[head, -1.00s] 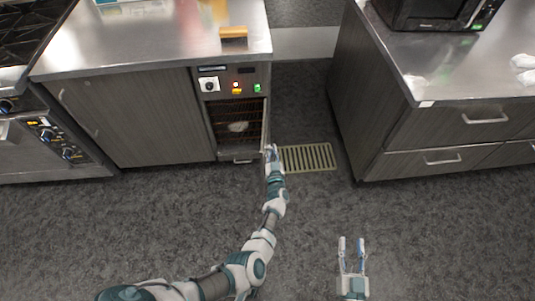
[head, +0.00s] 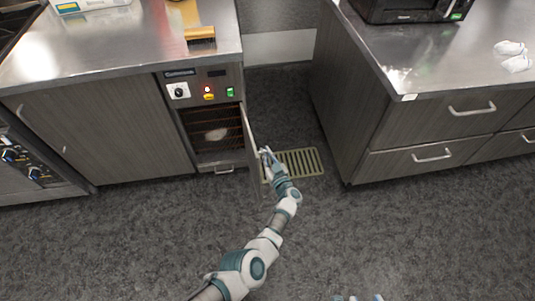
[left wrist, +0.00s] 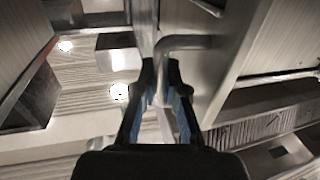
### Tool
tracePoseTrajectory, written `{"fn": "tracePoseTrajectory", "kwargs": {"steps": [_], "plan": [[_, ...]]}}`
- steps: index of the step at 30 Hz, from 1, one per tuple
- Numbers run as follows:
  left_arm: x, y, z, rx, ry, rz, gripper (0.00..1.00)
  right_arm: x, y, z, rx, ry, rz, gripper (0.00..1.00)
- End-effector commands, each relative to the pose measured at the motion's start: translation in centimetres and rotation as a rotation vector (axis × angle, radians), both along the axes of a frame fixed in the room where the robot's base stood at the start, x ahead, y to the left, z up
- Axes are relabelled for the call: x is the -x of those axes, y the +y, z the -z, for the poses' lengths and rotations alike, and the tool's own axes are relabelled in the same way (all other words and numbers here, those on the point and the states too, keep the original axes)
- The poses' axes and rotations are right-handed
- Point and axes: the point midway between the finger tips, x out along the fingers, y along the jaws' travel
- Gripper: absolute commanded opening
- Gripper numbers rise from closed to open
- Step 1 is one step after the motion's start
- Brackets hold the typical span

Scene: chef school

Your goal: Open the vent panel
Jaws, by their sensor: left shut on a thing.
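The panel door (head: 252,140) of the small cabinet stands swung open on its right side, seen nearly edge-on in the head view. Behind it the opening (head: 213,128) shows wire racks and a pale round thing inside. My left gripper (head: 265,153) is at the door's outer face. In the left wrist view its fingers (left wrist: 165,88) are shut around the end of a bent metal handle (left wrist: 185,42). The exact contact is partly hidden by the fingers. My right gripper (head: 358,298) shows only its fingertips at the bottom edge, spread apart and empty.
A floor grate (head: 305,162) lies right of the door. A drawer cabinet (head: 430,135) stands to the right, with a microwave (head: 410,8) on top. A brush (head: 200,37) lies on the left counter (head: 120,45). Grey floor in front is clear.

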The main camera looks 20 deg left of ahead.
Motion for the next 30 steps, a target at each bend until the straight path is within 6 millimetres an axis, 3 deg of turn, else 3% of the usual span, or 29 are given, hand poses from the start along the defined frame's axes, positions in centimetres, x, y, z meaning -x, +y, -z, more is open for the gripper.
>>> {"fn": "tracePoseTrajectory", "kwargs": {"steps": [15, 16, 17, 30], "plan": [[0.03, -0.47, -0.02, -0.002, 0.003, -0.002, 0.0, -0.24, -0.31, 0.18, -0.006, -0.008, 0.001, 0.4], [0.05, -0.48, 0.0, -0.001, 0.003, -0.002, 0.18, -0.24, -0.31, 0.18, -0.006, -0.008, 0.001, 0.4], [0.05, -0.49, 0.01, 0.0, 0.003, -0.002, 0.22, -0.23, -0.31, 0.19, -0.006, -0.008, 0.001, 0.4], [0.04, -0.31, 0.11, 0.0, 0.004, -0.003, 0.22, 0.15, -0.28, -0.04, -0.008, -0.012, 0.001, 0.4]]}}
